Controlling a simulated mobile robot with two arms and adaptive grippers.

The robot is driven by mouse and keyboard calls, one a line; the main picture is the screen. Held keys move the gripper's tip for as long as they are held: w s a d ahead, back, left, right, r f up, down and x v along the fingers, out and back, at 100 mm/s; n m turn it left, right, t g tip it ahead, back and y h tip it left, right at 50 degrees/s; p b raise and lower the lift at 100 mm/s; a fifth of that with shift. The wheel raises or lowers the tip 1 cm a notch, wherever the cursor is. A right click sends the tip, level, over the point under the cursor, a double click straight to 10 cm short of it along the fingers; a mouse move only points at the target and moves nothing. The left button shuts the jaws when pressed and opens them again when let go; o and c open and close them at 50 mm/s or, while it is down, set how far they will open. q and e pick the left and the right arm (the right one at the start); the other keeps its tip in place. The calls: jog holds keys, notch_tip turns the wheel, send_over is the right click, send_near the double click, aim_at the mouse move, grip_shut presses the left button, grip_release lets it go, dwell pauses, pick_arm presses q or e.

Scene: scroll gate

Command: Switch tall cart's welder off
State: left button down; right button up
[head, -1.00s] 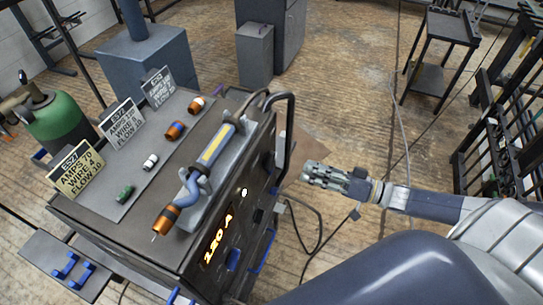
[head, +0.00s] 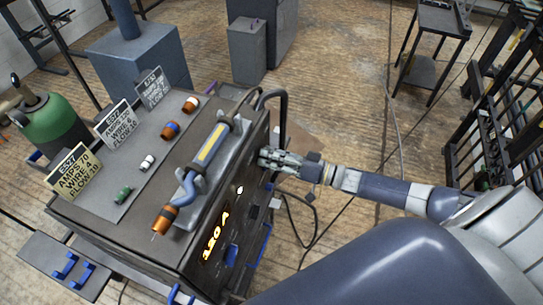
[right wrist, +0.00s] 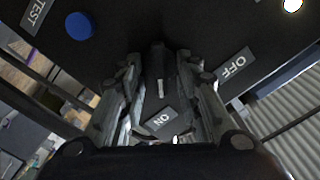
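The tall cart (head: 120,229) carries the welder, with a lit orange display (head: 215,238) on its front panel. In the right wrist view a dark switch knob (right wrist: 158,72) with a white mark stands on the panel. The mark sits on the side of the ON label (right wrist: 163,120); the OFF label (right wrist: 235,65) is to the right. My right gripper (head: 264,158) is at the panel's upper right side. In the right wrist view its fingers (right wrist: 166,82) are apart, one on each side of the knob; I see no clear contact. My left gripper is not in view.
A torch (head: 208,152), small coloured cups and several setting cards (head: 74,173) lie or stand on the cart top. A black handle (head: 283,115) rises beside my right gripper. A blue button (right wrist: 80,26) is by the TEST label (right wrist: 36,12). A cable hangs below.

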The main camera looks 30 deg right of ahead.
jog(key=shift+c, duration=0.5)
grip_shut()
jog(key=shift+s+a+n+b, duration=0.1)
jog(key=shift+n+b, duration=0.2)
jog(key=shift+n, duration=2.35)
jog(key=shift+s+a+n+b, duration=0.15)
jog(key=shift+n+b, duration=0.2)
jog(key=shift+n, duration=2.25)
jog(key=shift+s+a+n+b, duration=0.1)
jog(key=shift+n+b, duration=0.2)
jog(key=shift+n, duration=2.35)
